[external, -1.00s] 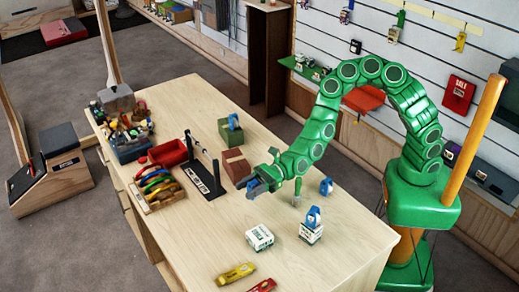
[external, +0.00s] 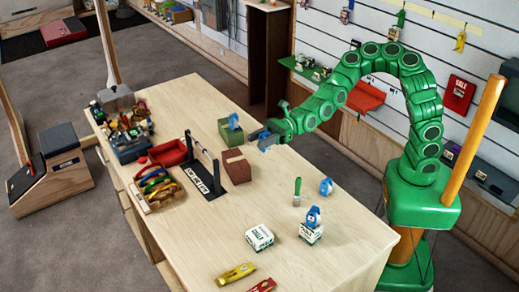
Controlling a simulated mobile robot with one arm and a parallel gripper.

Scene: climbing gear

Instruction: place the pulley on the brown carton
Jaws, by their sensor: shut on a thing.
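The brown carton (external: 236,165) sits on the table beside the black stand, with nothing visible on its top. My gripper (external: 259,137) is above and behind the carton, a little to its right and apart from it. It is shut on a small blue-grey thing, mostly hidden by the jaws; I cannot tell for sure that it is the pulley. Similar small blue items stand on the green carton (external: 231,136), on a white box (external: 311,233) and on the bare table; they are too small to identify surely.
The black stand (external: 205,178) rises left of the brown carton, and the green carton is close behind it. A red bin (external: 170,153) and a tray of coloured gear (external: 158,187) are at left. A small green-topped item (external: 297,190) stands at right.

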